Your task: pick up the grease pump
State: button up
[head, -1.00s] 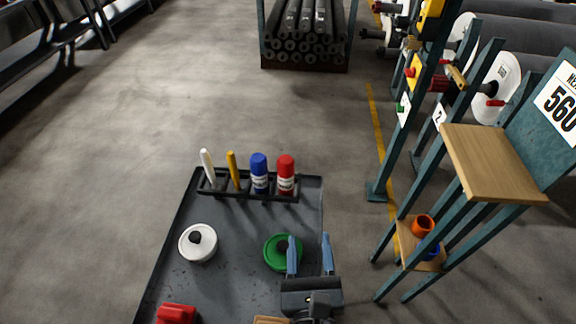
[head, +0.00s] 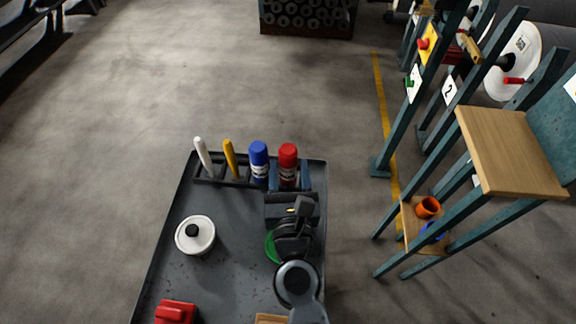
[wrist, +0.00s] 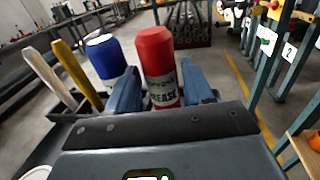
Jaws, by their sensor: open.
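The grease pump is a red canister (head: 288,158) with a white label, upright at the right end of the black rack (head: 217,180) on the dark tray top. In the wrist view the red canister (wrist: 157,60) shows "GREASE" lettering, its lower part hidden by my gripper body. My gripper (head: 289,170) is open, one blue finger on each side of the canister. In the wrist view the gripper (wrist: 159,75) shows the same; I cannot tell whether either finger touches it.
A blue canister (head: 259,161) stands close left of the red one, then a yellow stick (head: 230,158) and a white stick (head: 203,157). A teal stand with a wooden shelf (head: 512,150) is at right.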

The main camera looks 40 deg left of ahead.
jog(key=shift+x, duration=1.3)
jog(key=shift+c, duration=0.3)
jog(key=c, duration=0.6)
jog(key=shift+r, duration=0.1)
jog(key=shift+c, duration=0.2)
